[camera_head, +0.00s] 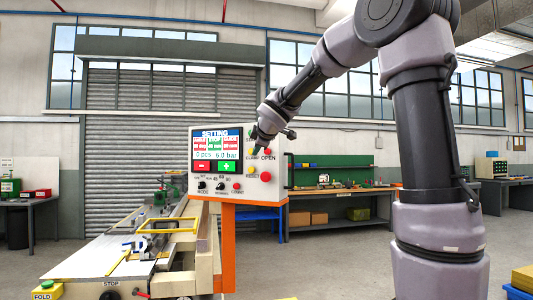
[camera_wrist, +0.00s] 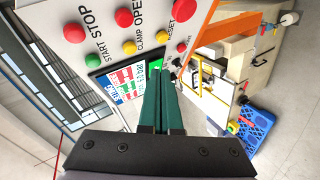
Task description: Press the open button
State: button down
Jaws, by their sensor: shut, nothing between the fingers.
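The white control panel (camera_head: 205,180) faces me, and its button side also shows in the wrist view (camera_wrist: 60,12). The open button is the red one (camera_wrist: 124,17) beside the OPEN label, next to the yellow CLAMP button (camera_wrist: 130,47). In the head view the open button (camera_head: 268,152) sits above its label, close to my gripper. My gripper (camera_head: 255,148) is shut and empty, with its dark green fingers (camera_wrist: 161,72) together. Its tips overlap the panel in both views; I cannot tell whether they touch it.
Other buttons crowd the panel: green START (camera_wrist: 93,60), red STOP (camera_wrist: 74,33) and yellow RESET (camera_wrist: 169,35). The screen (camera_head: 215,143) is at the panel's left. A machine bed (camera_head: 110,265) extends to the left. A workbench (camera_head: 335,193) stands behind.

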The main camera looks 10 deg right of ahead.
jog(key=w+d, duration=0.4)
jog(key=w, duration=0.2)
jog(key=shift+w+d, duration=0.2)
jog(key=shift+d, duration=0.1)
jog(key=shift+w+d, duration=0.1)
dwell(1.8)
jog(key=shift+w+d, duration=0.15)
jog(key=shift+w, duration=0.1)
jog(key=shift+w+d, duration=0.25)
jog(key=shift+w, duration=0.1)
dwell(0.8)
jog(key=shift+s+a, duration=0.45)
jog(key=shift+s, duration=0.25)
jog(key=s+a, duration=0.1)
jog(key=s, duration=0.1)
jog(key=s+a, duration=0.2)
dwell(0.6)
